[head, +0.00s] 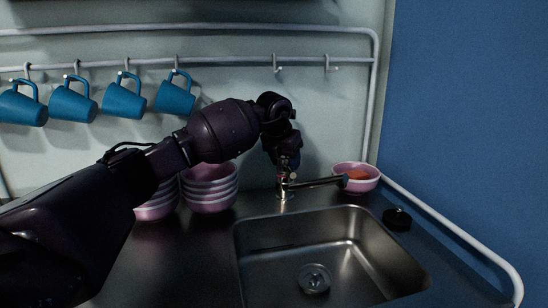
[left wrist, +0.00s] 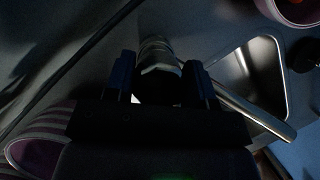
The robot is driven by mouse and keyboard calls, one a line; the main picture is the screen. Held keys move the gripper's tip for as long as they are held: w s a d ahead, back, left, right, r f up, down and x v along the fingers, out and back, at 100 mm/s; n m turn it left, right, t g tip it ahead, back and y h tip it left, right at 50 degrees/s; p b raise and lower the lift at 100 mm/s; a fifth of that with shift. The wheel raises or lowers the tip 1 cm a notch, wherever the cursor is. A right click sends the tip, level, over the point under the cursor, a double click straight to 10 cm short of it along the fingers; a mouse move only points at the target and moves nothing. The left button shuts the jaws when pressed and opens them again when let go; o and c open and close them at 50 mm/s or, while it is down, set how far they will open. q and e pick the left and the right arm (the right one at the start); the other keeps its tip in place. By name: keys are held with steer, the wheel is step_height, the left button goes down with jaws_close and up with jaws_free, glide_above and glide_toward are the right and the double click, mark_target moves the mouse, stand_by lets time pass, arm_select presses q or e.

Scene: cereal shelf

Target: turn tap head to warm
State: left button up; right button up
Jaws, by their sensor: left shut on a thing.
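The tap (head: 317,183) stands behind the sink, with its metal spout stretched out to the right toward the pink bowl. My left gripper (head: 287,165) comes down from above at the top of the tap. In the left wrist view, my left gripper (left wrist: 158,88) has one blue-edged finger on each side of the tap head (left wrist: 157,66) and is shut on it. The tap spout (left wrist: 250,110) runs off to the lower right there. The dark gripper body hides part of the tap head. My right gripper is in neither view.
The steel sink (head: 246,262) lies in front of the tap. Stacked pink bowls (head: 210,187) stand left of it. A pink bowl (head: 359,184) with something orange sits at the right, near a black round object (head: 397,219). Blue mugs (head: 122,100) hang from a rail above.

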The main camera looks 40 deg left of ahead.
arm_select(q)
steer(key=shift+r+n+p, duration=0.1)
steer(key=shift+n+p, duration=0.2)
steer(key=shift+n, duration=0.1)
steer(key=shift+y, duration=0.3)
steer(key=shift+f+n, duration=0.25)
steer(key=shift+n, duration=0.05)
steer(key=o, duration=1.3)
steer(key=shift+c, duration=0.2)
steer(key=shift+r, duration=0.1)
steer(key=shift+r, duration=0.15)
